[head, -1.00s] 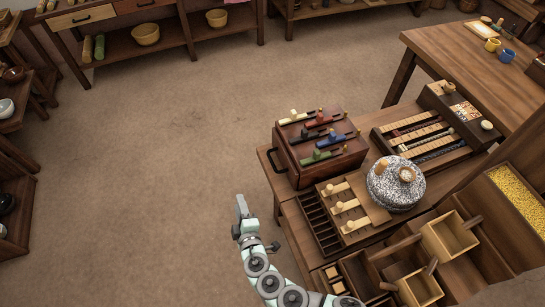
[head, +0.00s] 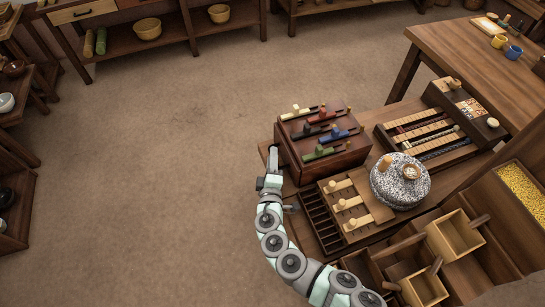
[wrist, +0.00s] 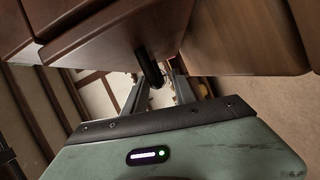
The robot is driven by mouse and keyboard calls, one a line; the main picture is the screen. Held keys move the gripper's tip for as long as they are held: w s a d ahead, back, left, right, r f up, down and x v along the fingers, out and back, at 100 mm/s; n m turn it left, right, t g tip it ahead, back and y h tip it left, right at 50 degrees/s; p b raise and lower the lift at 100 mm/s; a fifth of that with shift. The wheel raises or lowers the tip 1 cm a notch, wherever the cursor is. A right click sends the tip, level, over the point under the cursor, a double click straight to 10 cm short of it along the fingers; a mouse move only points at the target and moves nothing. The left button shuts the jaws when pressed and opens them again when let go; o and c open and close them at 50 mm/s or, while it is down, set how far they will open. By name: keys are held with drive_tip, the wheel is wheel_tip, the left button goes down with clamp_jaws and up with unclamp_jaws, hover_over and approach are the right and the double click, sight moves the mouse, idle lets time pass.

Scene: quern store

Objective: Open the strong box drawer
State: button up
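The strong box (head: 318,158) is a dark red-brown wooden box with yellow, red, black, blue and green sliders on top. It stands at the left end of the bench in the head view. Its drawer front faces left, and my gripper (head: 273,158) is right at it, covering the handle in that view. In the wrist view the drawer's brown front (wrist: 110,38) fills the top, with the black handle (wrist: 150,68) sticking out. My gripper (wrist: 162,92) is open there, its fingers apart on either side of the handle. I cannot tell whether they touch it.
A slotted tray with wooden pegs (head: 343,205) sits on the bench close to my arm. A speckled grey millstone (head: 400,182) and a board of sliding bars (head: 425,135) stand further right. The floor (head: 170,170) left of the box is clear.

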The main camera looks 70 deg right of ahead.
drive_tip(key=shift+w+d, duration=0.2)
drive_tip(key=shift+d, duration=0.4)
drive_tip(key=shift+c, duration=0.5)
clamp_jaws()
idle(0.6)
